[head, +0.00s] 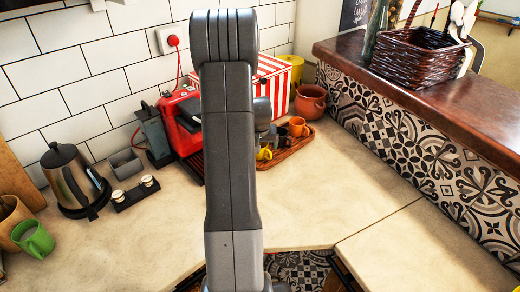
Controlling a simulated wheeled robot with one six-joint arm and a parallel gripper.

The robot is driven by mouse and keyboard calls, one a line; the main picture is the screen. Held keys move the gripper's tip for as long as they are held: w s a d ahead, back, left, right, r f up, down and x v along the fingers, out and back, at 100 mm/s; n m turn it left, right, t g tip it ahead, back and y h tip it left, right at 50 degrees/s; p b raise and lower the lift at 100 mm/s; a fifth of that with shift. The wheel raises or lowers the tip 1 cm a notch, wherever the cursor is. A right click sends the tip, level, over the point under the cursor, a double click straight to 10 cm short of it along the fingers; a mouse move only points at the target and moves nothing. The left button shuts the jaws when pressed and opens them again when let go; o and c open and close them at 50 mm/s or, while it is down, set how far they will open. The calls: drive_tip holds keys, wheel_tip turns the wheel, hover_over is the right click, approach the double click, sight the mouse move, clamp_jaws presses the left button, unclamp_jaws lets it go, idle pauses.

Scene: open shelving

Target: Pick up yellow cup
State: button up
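A small yellow cup (264,154) is at the left end of a brown wooden tray (294,149) on the counter, just right of my arm. My arm stands upright through the middle of the head view and covers part of the area beside the cup. A grey wrist part shows at its right edge, above and behind the cup. The gripper's fingers are mostly hidden or too small to make out, so I cannot tell whether they are open or touch the cup.
An orange cup (298,127) and a dark cup (282,134) are near the yellow one. A terracotta pot (311,102), striped box (277,72) and red machine (180,122) stand behind. A kettle (74,178) and green cup (34,239) are left. The front counter (340,200) is clear.

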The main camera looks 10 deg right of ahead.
drive_tip(key=shift+p+x, duration=0.3)
drive_tip(key=shift+x, duration=1.3)
drive_tip(key=shift+a, duration=0.15)
drive_tip(key=shift+c, duration=0.3)
drive_tip(key=c, duration=1)
drive_tip(key=shift+c, duration=0.2)
